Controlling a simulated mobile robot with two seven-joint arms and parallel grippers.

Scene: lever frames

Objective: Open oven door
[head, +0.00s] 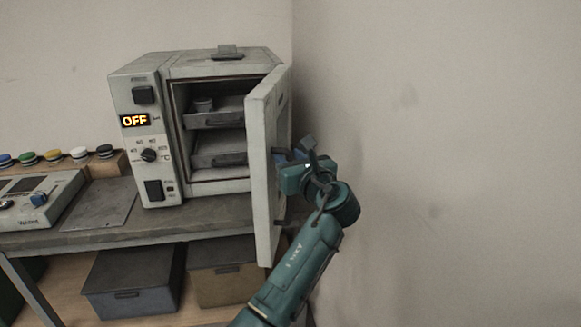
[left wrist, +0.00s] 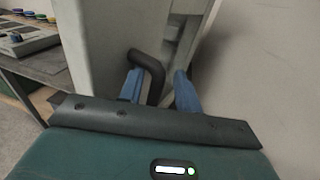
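The oven (head: 160,65) stands on the bench with its door (head: 262,175) swung wide open toward me; the door also shows in the left wrist view (left wrist: 90,45). My right gripper is in neither view.
The room wall (head: 450,150) stands close to the right of my left arm. Left of the oven are a control device (head: 40,205) and a row of coloured buttons (head: 53,155). Storage boxes (head: 130,285) sit beneath the bench (head: 150,225).

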